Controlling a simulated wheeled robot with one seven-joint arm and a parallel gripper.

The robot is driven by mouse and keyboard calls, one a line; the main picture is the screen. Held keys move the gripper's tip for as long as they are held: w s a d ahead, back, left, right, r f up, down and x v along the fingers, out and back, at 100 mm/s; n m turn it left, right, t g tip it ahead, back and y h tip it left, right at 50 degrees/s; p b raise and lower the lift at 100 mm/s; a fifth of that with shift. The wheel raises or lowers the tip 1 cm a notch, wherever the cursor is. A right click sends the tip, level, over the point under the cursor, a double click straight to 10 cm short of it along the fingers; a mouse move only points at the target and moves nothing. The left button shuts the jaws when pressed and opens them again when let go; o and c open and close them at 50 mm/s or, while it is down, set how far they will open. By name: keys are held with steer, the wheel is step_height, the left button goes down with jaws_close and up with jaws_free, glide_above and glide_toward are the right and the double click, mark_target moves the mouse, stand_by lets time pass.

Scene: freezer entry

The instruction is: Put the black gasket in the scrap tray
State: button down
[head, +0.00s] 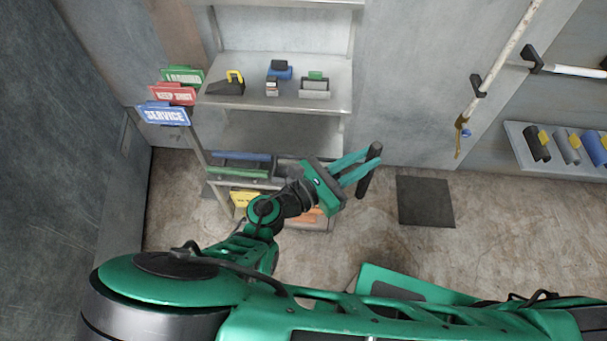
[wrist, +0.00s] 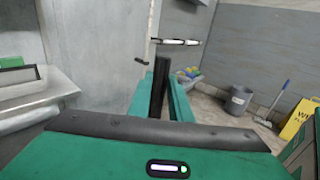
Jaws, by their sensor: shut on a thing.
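My gripper (head: 362,165) reaches out to the right of the steel shelf unit, with its two green fingers shut on the black gasket (head: 365,181). The gasket looks like a dark, narrow bar across the fingertips, held in the air. In the wrist view the gasket (wrist: 159,84) stands upright between the fingers of my gripper (wrist: 160,80). I cannot tell for sure which thing is the scrap tray; a dark-rimmed, shallow tray-like thing (wrist: 20,75) lies on a shelf at the left of the wrist view.
The shelf unit (head: 270,120) carries several small items, with coloured signs (head: 172,94) on its left. A dark mat (head: 425,201) lies on the floor. A wall shelf (head: 515,150) holds rolls at the right. A grey bin (wrist: 238,100) and yellow floor sign (wrist: 297,119) stand farther off.

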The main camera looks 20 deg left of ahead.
steer(key=shift+a, duration=0.15)
steer(key=w+a+f+n+t+y, duration=0.2)
steer(key=w+a+f+n+y, duration=0.35)
steer(key=w+y, duration=0.25)
steer(key=w+a+f+n+t+y, duration=0.1)
steer(key=w+a+f+n+y, duration=0.35)
steer(key=w+a+y, duration=0.3)
step_height(320, 180, down, 9)
steer(key=shift+w+d, duration=0.2)
steer(key=shift+d, duration=0.1)
steer(key=shift+f, duration=0.25)
steer(key=c, duration=1.8)
jaws_free()
steer(key=shift+o, duration=0.9)
